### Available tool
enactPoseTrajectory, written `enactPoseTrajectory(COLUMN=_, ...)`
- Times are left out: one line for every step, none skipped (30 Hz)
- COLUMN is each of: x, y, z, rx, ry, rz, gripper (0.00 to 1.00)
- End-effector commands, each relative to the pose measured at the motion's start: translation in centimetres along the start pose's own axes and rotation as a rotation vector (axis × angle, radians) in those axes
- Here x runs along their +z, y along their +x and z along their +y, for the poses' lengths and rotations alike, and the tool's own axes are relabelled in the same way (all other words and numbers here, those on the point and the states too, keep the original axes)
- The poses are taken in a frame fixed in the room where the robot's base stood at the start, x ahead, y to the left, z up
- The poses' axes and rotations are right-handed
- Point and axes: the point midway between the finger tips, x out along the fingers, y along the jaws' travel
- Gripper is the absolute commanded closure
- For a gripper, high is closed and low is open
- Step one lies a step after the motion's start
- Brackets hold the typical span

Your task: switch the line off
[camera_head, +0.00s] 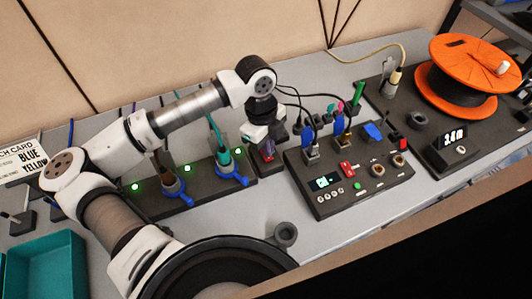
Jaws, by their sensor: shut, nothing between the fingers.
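The task names a line but I cannot tell which control belongs to it. A dark control box (335,207) stands right of centre, with a small lit display (321,182), a red switch (347,169), a green button (357,186) and two round knobs (377,171). Left of it, a dark strip (205,187) carries two blue-handled valves (232,178) and several green lights (187,168). My gripper (268,154) is shut and empty, pointing down over a small dark block between strip and box. Its fingertips are small and partly hidden; contact is unclear.
Black cables and plugs (312,150) rise behind the box. A teal tray (45,268) and a card (20,163) are at left. Bare bench lies before the box.

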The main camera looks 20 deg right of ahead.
Motion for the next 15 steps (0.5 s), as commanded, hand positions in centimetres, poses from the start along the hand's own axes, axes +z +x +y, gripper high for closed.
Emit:
enactPoseTrajectory(x=0.01, y=0.01, z=0.0, rx=0.0, ry=0.0, rz=0.0, gripper=1.0)
enactPoseTrajectory(x=0.01, y=0.03, z=0.0, rx=0.0, ry=0.0, rz=0.0, gripper=1.0)
enactPoseTrajectory(x=0.01, y=0.06, z=0.0, rx=0.0, ry=0.0, rz=0.0, gripper=1.0)
enactPoseTrajectory(x=0.02, y=0.1, z=0.0, rx=0.0, ry=0.0, rz=0.0, gripper=1.0)
enactPoseTrajectory(x=0.02, y=0.13, z=0.0, rx=0.0, ry=0.0, rz=0.0, gripper=1.0)
enactPoseTrajectory(x=0.03, y=0.19, z=0.0, rx=0.0, ry=0.0, rz=0.0, gripper=1.0)
enactPoseTrajectory(x=0.04, y=0.24, z=0.0, rx=0.0, ry=0.0, rz=0.0, gripper=1.0)
enactPoseTrajectory(x=0.05, y=0.28, z=0.0, rx=0.0, ry=0.0, rz=0.0, gripper=1.0)
enactPoseTrajectory(x=0.06, y=0.35, z=0.0, rx=0.0, ry=0.0, rz=0.0, gripper=1.0)
enactPoseTrajectory(x=0.06, y=0.39, z=0.0, rx=0.0, ry=0.0, rz=0.0, gripper=1.0)
enactPoseTrajectory(x=0.07, y=0.43, z=0.0, rx=0.0, ry=0.0, rz=0.0, gripper=1.0)
enactPoseTrajectory(x=0.07, y=0.49, z=0.0, rx=0.0, ry=0.0, rz=0.0, gripper=1.0)
enactPoseTrajectory(x=0.08, y=0.53, z=0.0, rx=0.0, ry=0.0, rz=0.0, gripper=1.0)
enactPoseTrajectory(x=0.09, y=0.57, z=0.0, rx=0.0, ry=0.0, rz=0.0, gripper=1.0)
enactPoseTrajectory(x=0.1, y=0.63, z=0.0, rx=0.0, ry=0.0, rz=0.0, gripper=1.0)
